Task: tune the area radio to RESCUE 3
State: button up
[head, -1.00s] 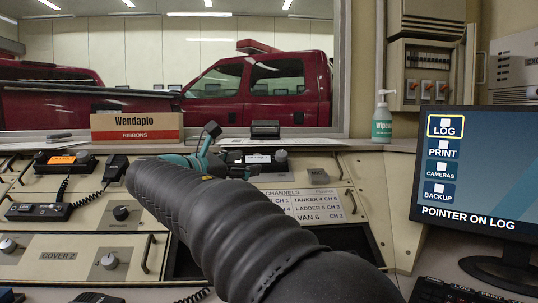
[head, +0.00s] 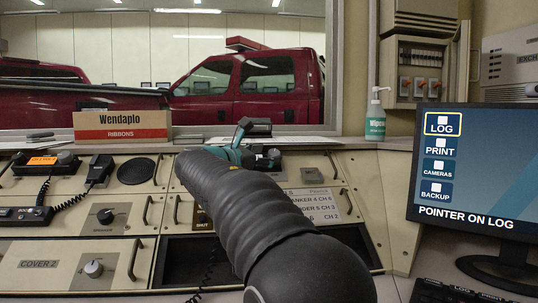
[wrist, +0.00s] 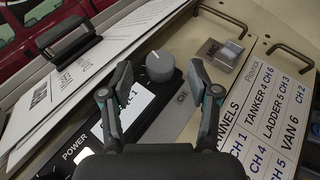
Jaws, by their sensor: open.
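The area radio is a black unit with a grey round knob (wrist: 159,66) and a white display (wrist: 128,106); only a character like "1" reads clearly on it. In the head view the knob (head: 273,154) shows just right of my gripper (head: 243,133), which hides most of the radio. In the wrist view my gripper (wrist: 160,79) is open, its fingertips to either side of the knob in the picture; contact cannot be told. A white channel card (wrist: 262,115) lists TANKER 4 CH 6, LADDER 5 CH 3 and VAN 6 CH 2. No RESCUE 3 line is readable.
A clipboard with papers (wrist: 85,65) is left of the radio. Another radio with an orange display (head: 42,161) and a handset (head: 99,170) are at left. A monitor (head: 478,170) stands at right.

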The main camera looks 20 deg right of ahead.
jog(key=shift+x, duration=0.8)
jog(key=c, duration=1.2)
jog(key=shift+o, duration=0.2)
jog(key=shift+r+p, duration=0.1)
jog(key=shift+p, duration=0.25)
